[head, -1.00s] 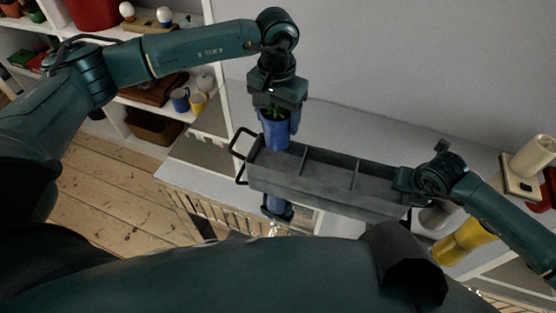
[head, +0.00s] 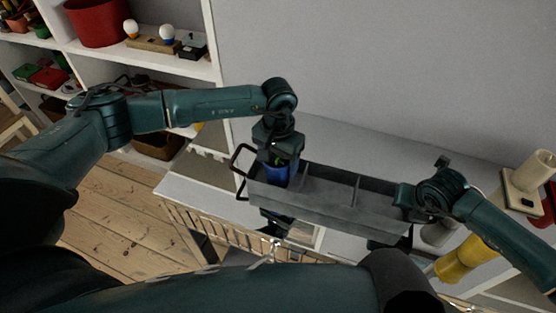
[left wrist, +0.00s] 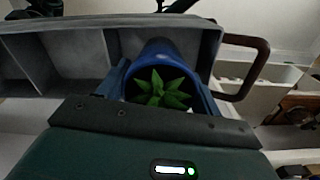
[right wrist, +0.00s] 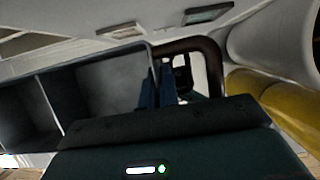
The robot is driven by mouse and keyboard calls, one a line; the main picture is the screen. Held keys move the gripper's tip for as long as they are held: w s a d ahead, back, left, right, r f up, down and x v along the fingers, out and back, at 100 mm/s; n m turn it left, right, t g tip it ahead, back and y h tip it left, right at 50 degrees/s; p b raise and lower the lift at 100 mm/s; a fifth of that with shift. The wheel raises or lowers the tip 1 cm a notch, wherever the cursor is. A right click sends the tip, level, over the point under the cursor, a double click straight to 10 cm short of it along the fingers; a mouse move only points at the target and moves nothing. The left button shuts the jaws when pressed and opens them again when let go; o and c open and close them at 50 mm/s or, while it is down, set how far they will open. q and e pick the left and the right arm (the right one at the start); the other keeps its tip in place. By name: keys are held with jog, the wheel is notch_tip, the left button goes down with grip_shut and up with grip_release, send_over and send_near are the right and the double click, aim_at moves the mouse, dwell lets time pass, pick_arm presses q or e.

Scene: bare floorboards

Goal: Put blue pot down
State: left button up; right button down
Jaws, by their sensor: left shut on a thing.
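The blue pot (head: 278,177) with a green plant is at the left end compartment of the grey divided tray (head: 325,208). My left gripper (head: 279,160) is shut on the pot from above. In the left wrist view the pot (left wrist: 160,55) sits between the two fingers, with the plant facing the camera; its base is hidden, so I cannot tell whether it touches the tray floor. My right gripper (head: 408,200) is at the tray's right end. In the right wrist view its fingers (right wrist: 160,85) are close together by the tray's end wall and handle; their grip is unclear.
The tray's middle and right compartments look empty. It is over a white surface (head: 185,190) by a grey wall. A yellow object (head: 465,258) and a cream cylinder (head: 533,170) stand at the right. White shelves (head: 150,60) with items are at the left.

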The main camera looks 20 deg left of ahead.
pick_arm(q)
jog(key=o, duration=1.3)
jog(key=shift+f, duration=0.1)
notch_tip(320, 180, up, 12)
jog(key=shift+r, duration=0.15)
pick_arm(e)
jog(key=c, duration=2.1)
grip_release()
jog(key=shift+c, duration=0.2)
jog(key=o, duration=0.6)
jog(key=shift+c, duration=0.2)
jog(key=shift+r, duration=0.15)
